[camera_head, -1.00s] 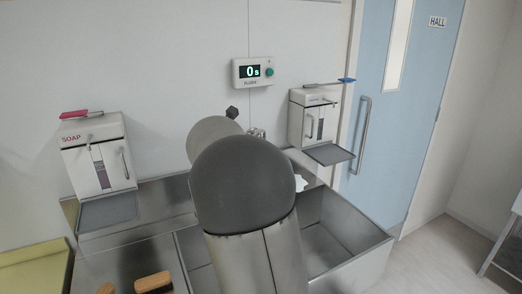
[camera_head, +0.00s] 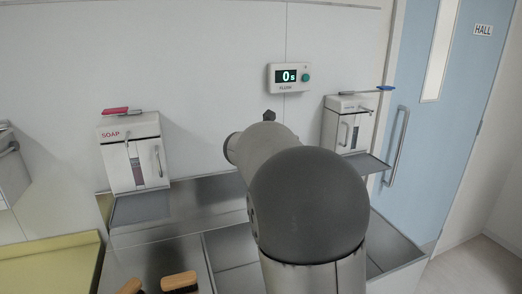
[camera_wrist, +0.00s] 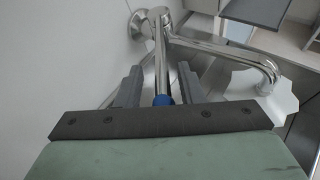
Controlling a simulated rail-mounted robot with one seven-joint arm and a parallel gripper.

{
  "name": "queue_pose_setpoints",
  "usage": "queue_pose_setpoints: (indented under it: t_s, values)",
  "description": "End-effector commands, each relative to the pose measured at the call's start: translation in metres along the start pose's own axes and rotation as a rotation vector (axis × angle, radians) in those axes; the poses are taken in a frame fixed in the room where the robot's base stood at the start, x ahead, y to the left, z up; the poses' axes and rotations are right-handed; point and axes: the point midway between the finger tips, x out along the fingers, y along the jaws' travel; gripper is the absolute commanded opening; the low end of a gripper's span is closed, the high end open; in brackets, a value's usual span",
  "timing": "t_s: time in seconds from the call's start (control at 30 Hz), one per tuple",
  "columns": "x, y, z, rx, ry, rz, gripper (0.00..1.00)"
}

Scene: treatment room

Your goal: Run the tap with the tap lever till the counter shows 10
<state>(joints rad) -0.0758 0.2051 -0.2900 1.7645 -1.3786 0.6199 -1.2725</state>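The counter (camera_head: 289,77) on the wall is a white box with a dark display reading 0 s and a green button. The chrome tap (camera_wrist: 205,45) shows in the wrist view, with its spout reaching right. Its lever (camera_wrist: 161,70), a straight metal rod with a blue tip, points toward my wrist. My gripper (camera_wrist: 160,85) is open, with one finger on each side of the lever and gaps visible between. In the head view my arm hides the tap and the gripper.
A steel sink basin (camera_head: 231,247) lies below the tap. A soap dispenser (camera_head: 132,152) stands left and another dispenser (camera_head: 347,125) right, each with a tray. Two brushes (camera_head: 180,282) lie at the front. A blue door (camera_head: 428,120) is at right.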

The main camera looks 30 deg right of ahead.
Motion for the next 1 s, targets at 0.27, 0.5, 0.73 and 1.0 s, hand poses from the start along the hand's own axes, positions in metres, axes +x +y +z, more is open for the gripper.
queue_pose_setpoints:
  t_s: [0.27, 0.5, 0.73, 1.0]
  values:
    - [-0.067, 0.0, -0.001, 0.003, 0.0, 0.007, 0.34]
    - [-0.121, 0.0, -0.001, 0.001, 0.001, 0.005, 0.34]
    - [-0.151, 0.0, -0.001, 0.0, 0.001, 0.002, 0.34]
    - [-0.157, 0.0, -0.001, -0.001, 0.002, 0.001, 0.34]
